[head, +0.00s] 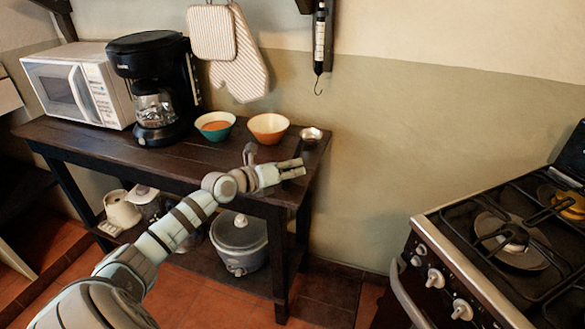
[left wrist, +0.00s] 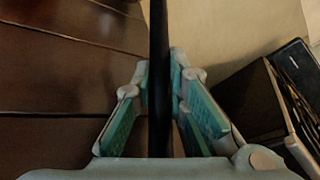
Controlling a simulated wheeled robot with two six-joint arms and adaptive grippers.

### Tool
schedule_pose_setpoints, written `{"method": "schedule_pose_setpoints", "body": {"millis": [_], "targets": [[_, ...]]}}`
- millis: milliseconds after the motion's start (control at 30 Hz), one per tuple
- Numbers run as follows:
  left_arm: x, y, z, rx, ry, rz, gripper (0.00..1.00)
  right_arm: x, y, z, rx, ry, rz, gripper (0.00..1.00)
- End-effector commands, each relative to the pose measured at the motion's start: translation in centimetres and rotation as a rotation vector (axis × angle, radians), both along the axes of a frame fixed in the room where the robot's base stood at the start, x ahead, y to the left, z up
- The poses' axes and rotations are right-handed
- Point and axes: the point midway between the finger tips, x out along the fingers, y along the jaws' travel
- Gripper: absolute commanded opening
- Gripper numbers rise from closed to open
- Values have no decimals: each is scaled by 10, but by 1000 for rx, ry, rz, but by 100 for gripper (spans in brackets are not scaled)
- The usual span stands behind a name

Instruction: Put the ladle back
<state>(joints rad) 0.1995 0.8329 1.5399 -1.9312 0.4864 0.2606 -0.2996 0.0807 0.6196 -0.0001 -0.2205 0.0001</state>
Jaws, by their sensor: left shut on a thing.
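My left gripper (head: 293,169) is at the right end of the dark wooden table, in front of its edge. In the left wrist view its teal-padded fingers (left wrist: 160,100) are shut on a thin dark rod, which looks like the ladle's handle (left wrist: 159,60). The rod runs straight between the fingers and past the top of that picture. In the head view a small shiny metal cup (head: 311,133) shows just beyond the gripper and looks like the ladle's bowl. Whether it touches the table top is unclear. My right gripper is not in view.
Two bowls, teal (head: 215,125) and orange (head: 268,127), stand left of the ladle, with a coffee maker (head: 154,85) and microwave (head: 78,83) further left. A hanging scale with a hook (head: 319,45) and oven mitt (head: 240,65) hang above. A stove (head: 480,245) stands right.

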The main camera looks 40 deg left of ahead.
Motion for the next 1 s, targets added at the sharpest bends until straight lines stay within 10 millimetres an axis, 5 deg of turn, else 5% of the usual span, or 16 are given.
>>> {"method": "schedule_pose_setpoints", "body": {"millis": [900, 933, 1000], "targets": [[0, 0, -7, 1, -1, 0, 0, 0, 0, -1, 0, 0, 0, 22], [0, 0, -7, 1, -1, 0, 18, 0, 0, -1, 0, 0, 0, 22], [0, 0, -7, 1, -1, 0, 29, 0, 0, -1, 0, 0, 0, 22]]}}
